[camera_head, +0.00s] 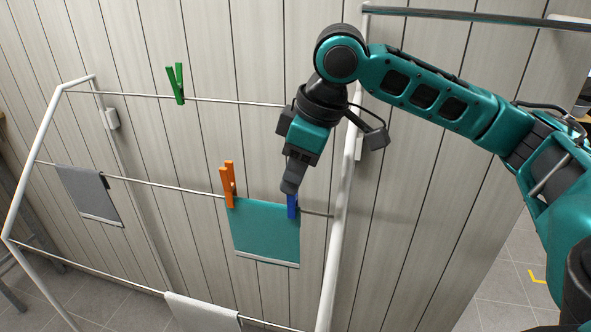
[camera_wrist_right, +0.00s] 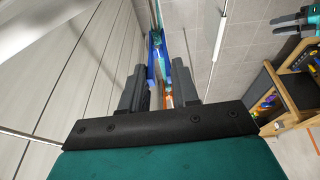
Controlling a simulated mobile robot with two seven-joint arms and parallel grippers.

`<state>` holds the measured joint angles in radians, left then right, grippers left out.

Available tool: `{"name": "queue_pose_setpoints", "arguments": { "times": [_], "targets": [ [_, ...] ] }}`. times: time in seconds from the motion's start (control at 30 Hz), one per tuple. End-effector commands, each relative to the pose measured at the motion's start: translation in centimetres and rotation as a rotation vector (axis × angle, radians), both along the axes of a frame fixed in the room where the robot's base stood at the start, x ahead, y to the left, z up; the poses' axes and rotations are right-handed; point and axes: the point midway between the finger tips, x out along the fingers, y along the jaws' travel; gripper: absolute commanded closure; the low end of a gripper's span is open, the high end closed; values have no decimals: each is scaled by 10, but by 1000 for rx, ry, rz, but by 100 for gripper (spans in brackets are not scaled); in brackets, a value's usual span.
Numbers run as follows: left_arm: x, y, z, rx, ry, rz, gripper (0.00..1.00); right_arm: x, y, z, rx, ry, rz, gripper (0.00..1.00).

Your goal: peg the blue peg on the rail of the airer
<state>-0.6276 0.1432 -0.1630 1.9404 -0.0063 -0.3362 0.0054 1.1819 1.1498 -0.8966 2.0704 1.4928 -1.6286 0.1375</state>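The blue peg (camera_head: 292,207) is upright at the top right corner of the teal cloth (camera_head: 265,232), at the middle rail (camera_head: 150,183) of the airer. My right gripper (camera_head: 291,188) points down over it, with its fingers on the peg's upper part. In the right wrist view the blue peg (camera_wrist_right: 152,62) is between the two fingertips (camera_wrist_right: 160,75), which appear shut on its legs. I cannot tell whether its jaws grip the rail. My left gripper is not in view.
An orange peg (camera_head: 228,184) sits at the cloth's left corner, and a green peg (camera_head: 176,84) on the top rail. The airer's white post (camera_head: 340,230) stands just right of the gripper, before a panelled wall.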

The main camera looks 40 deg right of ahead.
Motion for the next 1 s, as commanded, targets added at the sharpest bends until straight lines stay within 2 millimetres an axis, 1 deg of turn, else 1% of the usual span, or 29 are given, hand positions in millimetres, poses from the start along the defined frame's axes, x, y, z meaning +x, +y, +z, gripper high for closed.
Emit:
{"name": "queue_pose_setpoints", "arguments": {
  "times": [0.13,0.47,0.67,0.77,0.87,1.0],
  "targets": [
    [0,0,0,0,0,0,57,0,0,0,0,0,0,73],
    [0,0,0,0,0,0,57,0,0,0,0,0,0,41],
    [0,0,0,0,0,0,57,0,0,0,0,0,0,40],
    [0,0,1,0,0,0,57,0,0,3,0,-1,0,40],
    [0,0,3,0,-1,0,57,-2,-2,14,0,-4,-1,40],
    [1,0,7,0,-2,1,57,-9,-7,40,0,-5,-1,40]
  ]
}}
